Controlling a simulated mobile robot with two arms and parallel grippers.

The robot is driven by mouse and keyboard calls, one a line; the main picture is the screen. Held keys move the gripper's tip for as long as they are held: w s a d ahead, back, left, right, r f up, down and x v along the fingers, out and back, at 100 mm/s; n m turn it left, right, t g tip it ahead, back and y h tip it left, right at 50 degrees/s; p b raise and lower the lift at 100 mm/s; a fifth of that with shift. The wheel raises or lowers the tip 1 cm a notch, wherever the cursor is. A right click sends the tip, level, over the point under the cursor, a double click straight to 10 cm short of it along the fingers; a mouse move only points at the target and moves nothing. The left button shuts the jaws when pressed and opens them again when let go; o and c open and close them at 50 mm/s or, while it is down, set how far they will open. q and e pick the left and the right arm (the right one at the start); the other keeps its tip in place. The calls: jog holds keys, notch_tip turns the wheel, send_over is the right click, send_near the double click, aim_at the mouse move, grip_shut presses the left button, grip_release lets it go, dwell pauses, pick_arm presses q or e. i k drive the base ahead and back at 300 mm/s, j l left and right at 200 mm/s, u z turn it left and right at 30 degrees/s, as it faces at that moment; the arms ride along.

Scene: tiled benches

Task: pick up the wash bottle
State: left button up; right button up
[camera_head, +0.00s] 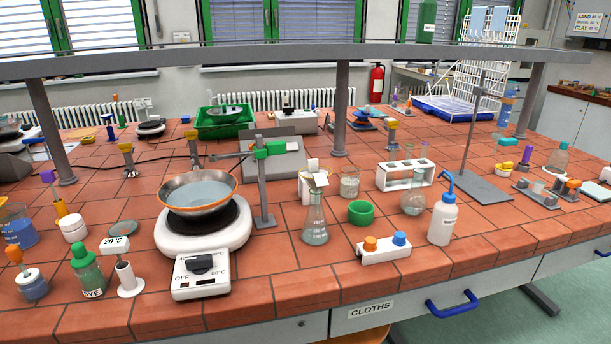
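The wash bottle (442,220) is a white bottle with a blue cap and bent blue spout. It stands upright near the front edge of the tiled bench, right of centre. A dark label shows on its front, too small to read. Nothing is touching it that I can see. Neither of my grippers is in the head view.
Left of the bottle are a round flask (414,200), a white block with orange and blue knobs (384,249) and a conical flask (314,222). A stand (484,188) is behind it. Bare tiles lie to its right. An overhead shelf rail (300,56) crosses above.

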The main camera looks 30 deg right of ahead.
aim_at(445, 212)
jog(key=z, duration=1.7)
